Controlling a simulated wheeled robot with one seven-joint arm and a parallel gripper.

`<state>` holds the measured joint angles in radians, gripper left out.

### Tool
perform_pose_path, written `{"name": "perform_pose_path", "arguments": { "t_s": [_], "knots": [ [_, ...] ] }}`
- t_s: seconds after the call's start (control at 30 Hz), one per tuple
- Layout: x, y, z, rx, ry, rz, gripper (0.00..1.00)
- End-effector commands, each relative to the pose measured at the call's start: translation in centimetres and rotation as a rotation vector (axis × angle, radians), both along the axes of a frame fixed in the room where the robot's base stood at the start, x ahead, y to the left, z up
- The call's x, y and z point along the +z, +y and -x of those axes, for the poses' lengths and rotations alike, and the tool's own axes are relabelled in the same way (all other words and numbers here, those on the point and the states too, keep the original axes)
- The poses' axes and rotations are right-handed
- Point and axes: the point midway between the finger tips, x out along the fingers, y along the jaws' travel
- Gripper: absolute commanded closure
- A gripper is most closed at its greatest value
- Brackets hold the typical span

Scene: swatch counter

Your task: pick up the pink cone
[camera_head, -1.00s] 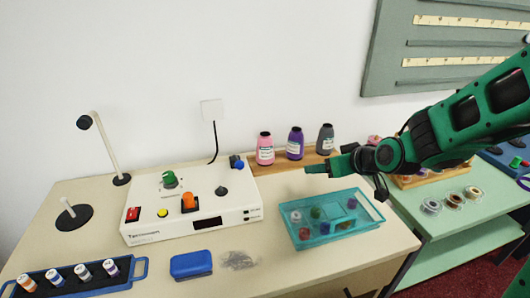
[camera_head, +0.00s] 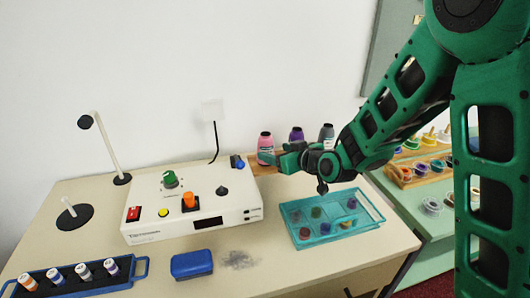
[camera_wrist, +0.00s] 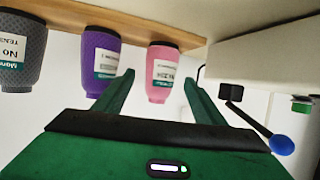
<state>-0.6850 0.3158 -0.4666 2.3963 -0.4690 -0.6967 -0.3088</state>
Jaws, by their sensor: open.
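The pink cone (camera_head: 265,142) has a dark cap and a white label and stands upright at the back of the counter, on a wooden ledge. My gripper (camera_head: 284,160) is open, just right of and in front of its lower part in the head view. In the wrist view, which is upside down, the pink cone (camera_wrist: 161,60) appears between the tips of my open fingers (camera_wrist: 159,79).
A purple cone (camera_wrist: 100,62) and a grey cone (camera_wrist: 20,55) stand beside the pink one. A white control box (camera_head: 190,215) is left of my gripper. A teal tray (camera_head: 330,238) with small jars sits below my arm.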

Motion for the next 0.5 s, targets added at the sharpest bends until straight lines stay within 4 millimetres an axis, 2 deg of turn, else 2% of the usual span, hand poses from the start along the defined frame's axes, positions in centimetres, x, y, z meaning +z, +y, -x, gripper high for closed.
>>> {"name": "perform_pose_path", "arguments": {
  "t_s": [0.4, 0.5],
  "knots": [
    [-1.8, 2.3, -3.5, 0.001, 0.000, 0.002, 0.36],
    [-2.0, 2.5, -3.8, 0.001, 0.000, 0.002, 0.36]
  ]
}}
